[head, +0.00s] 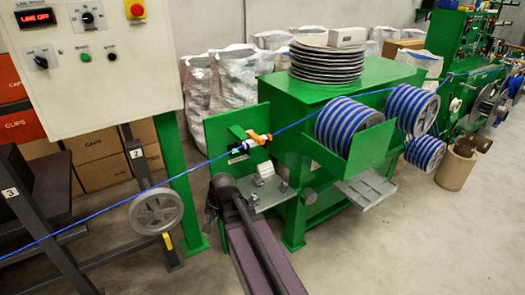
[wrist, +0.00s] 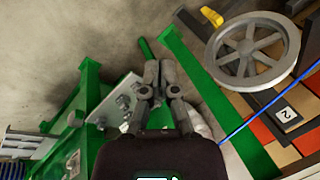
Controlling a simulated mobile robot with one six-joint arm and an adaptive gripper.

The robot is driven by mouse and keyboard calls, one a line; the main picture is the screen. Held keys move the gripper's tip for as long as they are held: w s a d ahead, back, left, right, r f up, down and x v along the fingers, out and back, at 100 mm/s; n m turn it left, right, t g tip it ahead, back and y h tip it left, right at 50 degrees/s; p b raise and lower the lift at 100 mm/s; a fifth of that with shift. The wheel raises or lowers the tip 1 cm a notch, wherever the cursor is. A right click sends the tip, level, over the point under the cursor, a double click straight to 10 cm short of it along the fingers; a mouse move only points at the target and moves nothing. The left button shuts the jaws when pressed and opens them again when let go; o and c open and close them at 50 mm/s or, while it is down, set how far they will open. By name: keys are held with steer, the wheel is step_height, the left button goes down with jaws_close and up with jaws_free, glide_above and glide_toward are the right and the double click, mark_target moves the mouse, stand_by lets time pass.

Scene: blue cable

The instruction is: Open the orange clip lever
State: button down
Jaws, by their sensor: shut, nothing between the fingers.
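The orange clip (head: 260,138), with white parts, sits on the green upright panel (head: 222,128) in the head view. The blue cable (head: 207,163) runs to the clip and past it. The parts of the clip are too small to tell its lever's position. My gripper (wrist: 159,66) shows in the wrist view with its fingers together and nothing between them. The clip does not show in the wrist view. In the head view my arm rises below the clip, and I cannot make out the fingers there.
A grey handwheel (head: 157,211) with a yellow handle (head: 168,241) stands left of my arm; the wheel also shows in the wrist view (wrist: 252,50). A metal plate with fittings (head: 267,196) lies below the clip. The control box (head: 75,55) reads LINE OFF.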

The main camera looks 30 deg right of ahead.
mark_target(255, 136)
steer(key=w+d+r+m+t+y+b, duration=0.1)
steer(key=w+d+m+t+b, duration=0.15)
steer(key=w+d+m, duration=0.4)
steer(key=w+d+r+m+t+b, duration=0.1)
steer(key=w+d+m+t, duration=0.25)
steer(key=d+m, duration=0.55)
steer(key=w+d+r+m+t+h+b, duration=0.1)
steer(key=d+m+t, duration=0.4)
steer(key=d+m, duration=0.8)
steer(key=d+r+h+b, duration=0.1)
steer(key=d+r+h, duration=0.1)
steer(key=d, duration=0.3)
steer(key=shift+r, duration=0.3)
steer(key=shift+w, duration=0.2)
steer(key=b+x, duration=0.4)
steer(key=x, duration=0.6)
steer(key=shift+d+r+p, duration=0.15)
steer(key=shift+r+p, duration=2)
steer(key=shift+p, duration=0.15)
steer(key=shift+s+d+r, duration=0.15)
steer(key=shift+d, duration=0.05)
